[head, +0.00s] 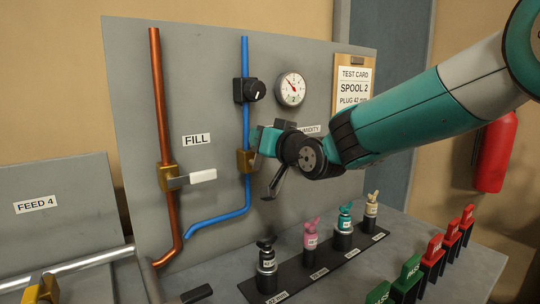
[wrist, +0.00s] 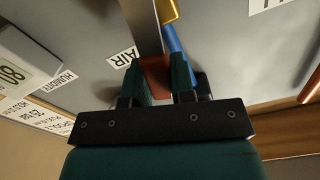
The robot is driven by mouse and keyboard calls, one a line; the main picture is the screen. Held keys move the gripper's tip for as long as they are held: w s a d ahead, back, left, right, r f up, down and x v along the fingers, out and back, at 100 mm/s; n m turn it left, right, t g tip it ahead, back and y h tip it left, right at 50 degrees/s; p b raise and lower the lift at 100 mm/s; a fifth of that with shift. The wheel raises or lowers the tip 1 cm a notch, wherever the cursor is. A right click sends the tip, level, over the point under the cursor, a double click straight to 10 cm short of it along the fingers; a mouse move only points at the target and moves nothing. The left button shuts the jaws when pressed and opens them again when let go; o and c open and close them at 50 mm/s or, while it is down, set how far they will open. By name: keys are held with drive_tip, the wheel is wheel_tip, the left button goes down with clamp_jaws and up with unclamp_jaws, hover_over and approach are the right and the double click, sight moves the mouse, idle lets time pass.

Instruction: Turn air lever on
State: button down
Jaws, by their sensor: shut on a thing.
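A blue air pipe (head: 246,120) runs down the grey panel, with a brass valve (head: 244,161) on it. The valve's edge (wrist: 172,10) and part of the pipe (wrist: 175,42) also show in the wrist view. The air lever is a flat grey bar (wrist: 145,28) with a reddish-brown grip (wrist: 156,76). My gripper (head: 263,140) is beside the valve, and its teal fingers (wrist: 160,80) are shut on that grip. An AIR label (wrist: 122,57) is next to it. In the head view my gripper mostly hides the lever, so its exact angle is unclear.
Left of it, a copper pipe (head: 159,110) carries the FILL valve with a white-handled lever (head: 203,176). A black knob (head: 255,90) and a gauge (head: 290,89) sit above. Several plugs stand on a black strip (head: 326,263) below, with red and green blocks at right.

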drive_tip(key=shift+s+a+n+b, duration=0.25)
drive_tip(key=shift+a+n+b, duration=0.1)
drive_tip(key=shift+n+b, duration=0.4)
drive_tip(key=shift+s+a+n+b, duration=0.2)
drive_tip(key=shift+a+n+b, duration=0.15)
drive_tip(key=shift+n+b, duration=0.35)
drive_tip(key=shift+n, duration=0.25)
drive_tip(key=c, duration=1)
unclamp_jaws()
drive_tip(key=shift+r, duration=0.1)
drive_tip(key=shift+o, duration=0.2)
drive_tip(key=shift+s, duration=0.1)
drive_tip(key=b+v, duration=0.3)
drive_tip(key=v, duration=1.4)
drive_tip(key=shift+d, duration=0.2)
drive_tip(key=shift+s, duration=0.1)
